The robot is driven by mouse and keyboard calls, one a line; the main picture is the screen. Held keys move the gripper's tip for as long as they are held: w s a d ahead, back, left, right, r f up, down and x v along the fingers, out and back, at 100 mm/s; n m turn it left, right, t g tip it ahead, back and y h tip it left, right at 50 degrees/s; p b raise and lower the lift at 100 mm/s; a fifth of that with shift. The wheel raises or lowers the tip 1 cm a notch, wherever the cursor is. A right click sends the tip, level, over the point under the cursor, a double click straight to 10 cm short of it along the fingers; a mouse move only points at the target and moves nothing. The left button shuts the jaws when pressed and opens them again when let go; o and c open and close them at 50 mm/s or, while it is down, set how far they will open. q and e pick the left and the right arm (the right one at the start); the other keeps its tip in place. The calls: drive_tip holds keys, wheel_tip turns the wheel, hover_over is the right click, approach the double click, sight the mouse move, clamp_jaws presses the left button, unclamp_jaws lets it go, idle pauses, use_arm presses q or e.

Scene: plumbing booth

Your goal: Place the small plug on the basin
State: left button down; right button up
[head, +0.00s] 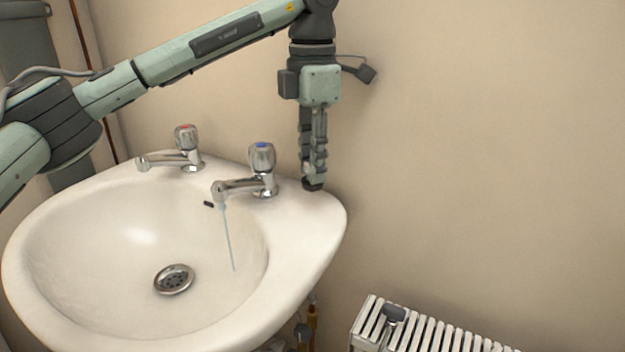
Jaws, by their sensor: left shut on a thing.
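The white basin (330,215) fills the lower left of the head view. My left gripper (313,174) points straight down over the basin's back right corner, right of the blue-topped tap. Its fingers are closed together on a small dark piece, which looks like the small plug (313,185). The plug is mostly hidden by the fingertips. It is at or just above the rim; I cannot tell whether it touches. My right gripper is not in view.
A blue-topped tap (262,160) runs a thin stream of water into the bowl. A red-topped tap (187,143) stands to its left. The drain (174,280) is in the bowl. A white radiator (440,335) with a grey object (394,313) is at the lower right.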

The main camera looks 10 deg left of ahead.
use_arm(q)
drive_tip(key=shift+f, duration=2.1)
drive_tip(key=c, duration=1.3)
unclamp_jaws()
wheel_tip(320, 180, up, 12)
drive_tip(key=shift+r, duration=0.1)
